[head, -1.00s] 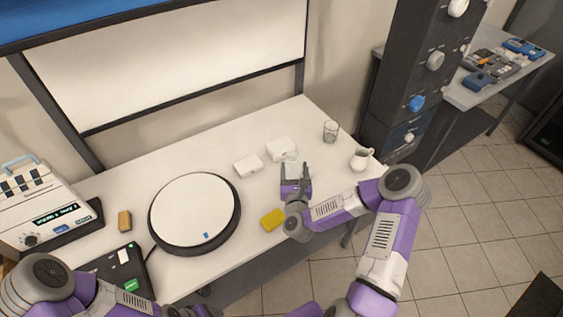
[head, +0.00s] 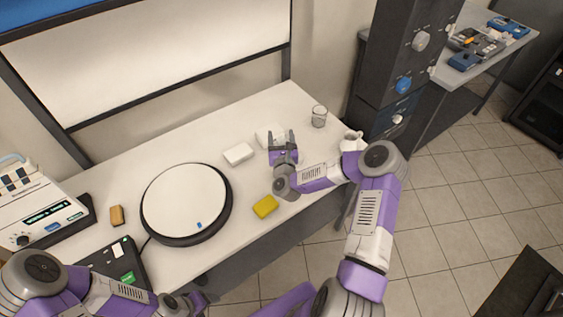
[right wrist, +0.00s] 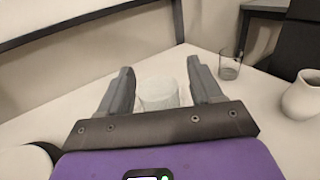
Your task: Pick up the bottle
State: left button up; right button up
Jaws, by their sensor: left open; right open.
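No clearly recognisable bottle shows. A pale, partly translucent, rounded thing (right wrist: 158,93) stands on the table beyond and between my right gripper's fingers in the right wrist view; I cannot tell whether it is the bottle. My right gripper (head: 282,138) is open above the table, and its fingers point toward the back. In the right wrist view the open fingers (right wrist: 160,88) flank the pale thing, with no visible contact. My left gripper (head: 186,304) is low at the front, before the table, and its fingertips are hard to make out.
A white box (head: 238,153), yellow block (head: 265,206) and round turntable (head: 186,202) lie left of my right gripper. Another white box (head: 266,134) is partly behind it. A glass (head: 319,116) and white jug (head: 352,141) stand to its right.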

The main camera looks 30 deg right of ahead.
grip_shut()
jog(key=shift+r, duration=0.15)
